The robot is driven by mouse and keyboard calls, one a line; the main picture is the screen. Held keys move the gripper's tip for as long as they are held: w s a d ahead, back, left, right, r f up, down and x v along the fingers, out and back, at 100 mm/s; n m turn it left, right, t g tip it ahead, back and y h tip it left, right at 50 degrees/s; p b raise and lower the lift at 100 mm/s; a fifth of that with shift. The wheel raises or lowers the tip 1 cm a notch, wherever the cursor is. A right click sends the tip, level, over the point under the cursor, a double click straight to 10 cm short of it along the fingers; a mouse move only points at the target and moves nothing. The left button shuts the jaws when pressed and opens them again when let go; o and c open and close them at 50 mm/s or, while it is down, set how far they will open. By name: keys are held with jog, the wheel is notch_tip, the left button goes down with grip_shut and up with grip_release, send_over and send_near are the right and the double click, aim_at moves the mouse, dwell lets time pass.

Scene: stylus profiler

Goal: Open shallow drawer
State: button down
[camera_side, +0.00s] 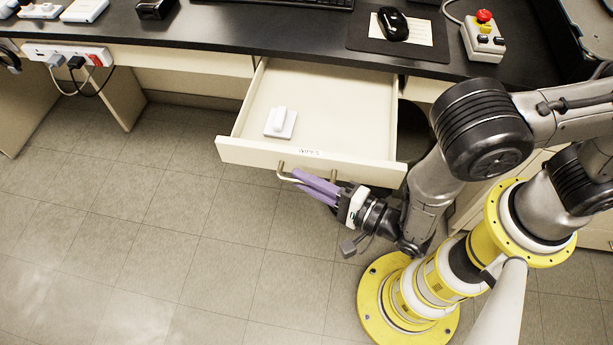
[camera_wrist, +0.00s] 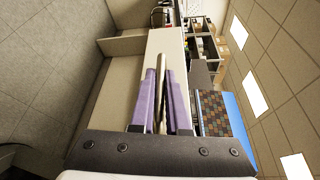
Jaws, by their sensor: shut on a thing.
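The shallow drawer (camera_side: 345,100) is pulled well out from under the black desk top in the side view. Its cream front (camera_side: 250,152) carries a small label and a bar handle (camera_side: 284,176). A white object (camera_side: 280,123) lies inside the drawer, near the front left. My gripper (camera_side: 312,183) has purple fingers and is shut on the handle at the drawer front. In the wrist view, the purple fingers (camera_wrist: 161,100) stand on both sides of the handle bar (camera_wrist: 160,85).
The black desk (camera_side: 270,30) holds a mouse (camera_side: 392,23), a keyboard and a control box with a red button (camera_side: 483,38). A power strip (camera_side: 68,56) with plugged-in cables is at the left desk edge. The floor in front of the drawer is clear at left.

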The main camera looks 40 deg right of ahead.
jog(key=c, duration=0.9)
grip_release()
jog(key=shift+w+a+r, duration=0.1)
jog(key=shift+a, duration=0.3)
jog(key=s+a+n+g, duration=0.1)
jog(key=a+n+g, duration=1)
jog(key=a, duration=0.4)
jog(key=d+r+n+g+h, duration=0.3)
jog(key=d+r+n+h, duration=0.5)
jog(key=d+r+n, duration=0.7)
jog(key=shift+m, duration=0.6)
jog(key=f, duration=0.8)
jog(key=w+f, duration=0.1)
jog(key=f, duration=0.3)
jog(key=shift+w+f, duration=0.1)
jog(key=shift+f, duration=0.1)
